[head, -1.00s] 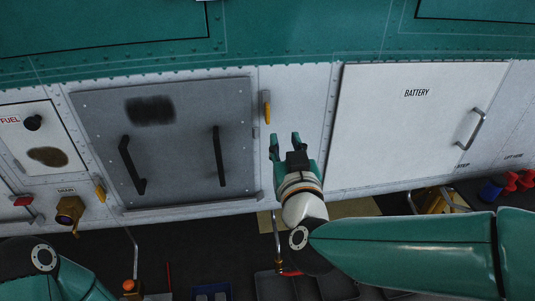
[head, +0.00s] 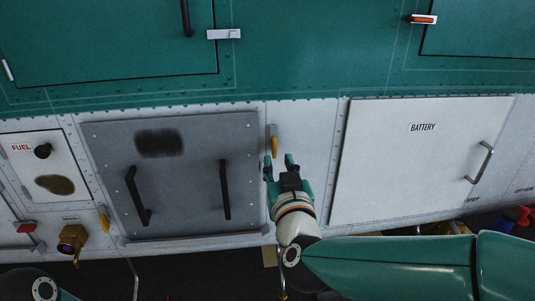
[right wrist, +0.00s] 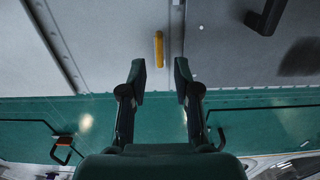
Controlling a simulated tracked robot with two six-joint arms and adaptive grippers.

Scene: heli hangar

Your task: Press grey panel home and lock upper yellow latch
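The grey panel (head: 195,140), with two black upright handles and a dark smudge, sits in the white lower hull. I cannot tell whether it is fully flush. The upper yellow latch (head: 274,145) hangs upright just right of the panel's upper right corner. My right gripper (head: 280,164) is open and empty, just below the latch in the head view. In the right wrist view the latch (right wrist: 159,49) lies beyond and between the parted fingertips (right wrist: 159,75), and the panel (right wrist: 225,60) is at the right. My left gripper is out of view.
A second yellow latch (head: 104,222) is by the panel's lower left. The fuel plate (head: 42,165) and brass drain fitting (head: 71,241) are further left. The white battery door (head: 415,160) with its handle is at right. The teal hull (head: 300,50) is above.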

